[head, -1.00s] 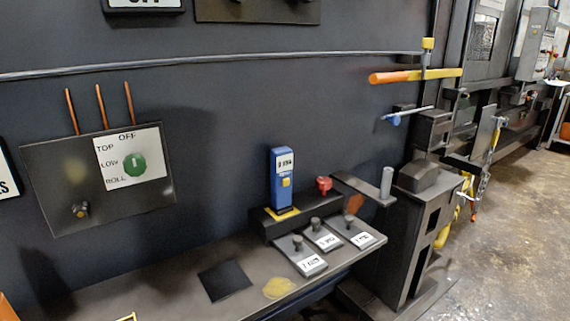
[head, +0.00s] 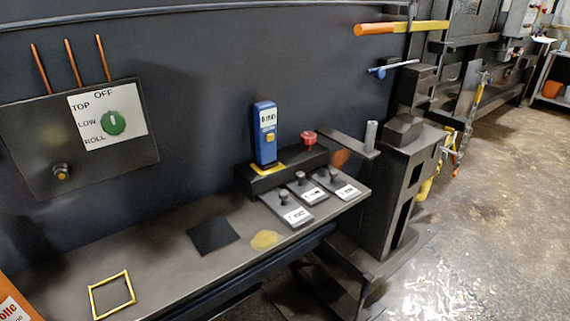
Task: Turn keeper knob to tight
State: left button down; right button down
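No knob in view carries a label I can read as keeper or tight, so I cannot tell which one is the keeper knob. A red knob (head: 308,138) sits at the right end of the black block on the shelf, beside a flat bar with an upright grey handle (head: 371,138). A green knob (head: 113,122) is on the wall panel, on a white plate marked OFF, TOP, LOW and ROLL. A small dark knob with a yellowish centre (head: 61,172) is lower on that panel. Neither gripper is in view.
A blue handheld meter (head: 265,134) stands on the black block. Several labelled plates with small knobs (head: 285,206) lie before it. The shelf (head: 160,258) bears a black square and a yellow frame (head: 112,294). An orange-yellow bar (head: 400,28) juts out above. Open floor (head: 480,220) lies right.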

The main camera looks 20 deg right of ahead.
aim_at(308, 138)
jog(key=u, duration=3.2)
jog(key=k, duration=1.3)
jog(key=z, duration=2.15)
